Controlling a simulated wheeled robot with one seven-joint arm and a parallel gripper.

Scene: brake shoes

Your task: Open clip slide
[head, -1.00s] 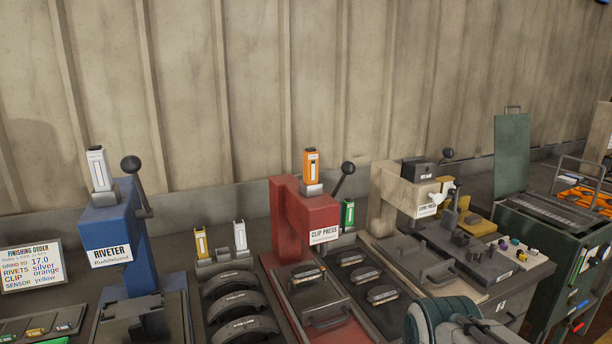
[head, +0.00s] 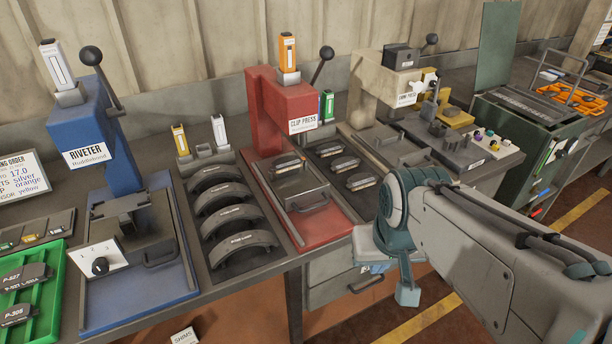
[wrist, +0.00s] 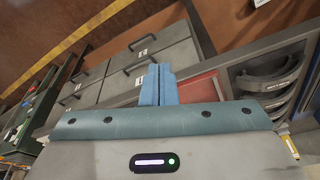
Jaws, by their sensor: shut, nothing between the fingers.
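The red clip press (head: 285,100) stands on the bench with its lever up and an orange cartridge on top. Its slide (head: 290,185), a grey plate with a bar handle (head: 312,207), lies on the red base. A brake shoe pad (head: 288,163) is at the slide's far end under the press head. My gripper (head: 407,295) hangs in front of the bench, right of and nearer than the handle, apart from it. In the wrist view its blue fingers (wrist: 158,85) are together with nothing between them. The red base (wrist: 200,88) shows partly behind them.
A rack of curved shoes (head: 235,215) and the blue riveter (head: 100,140) are to the left. A tray of pads (head: 345,165) is right of the press. Drawers (head: 345,270) sit below the bench edge. A cream press (head: 380,80) stands farther right.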

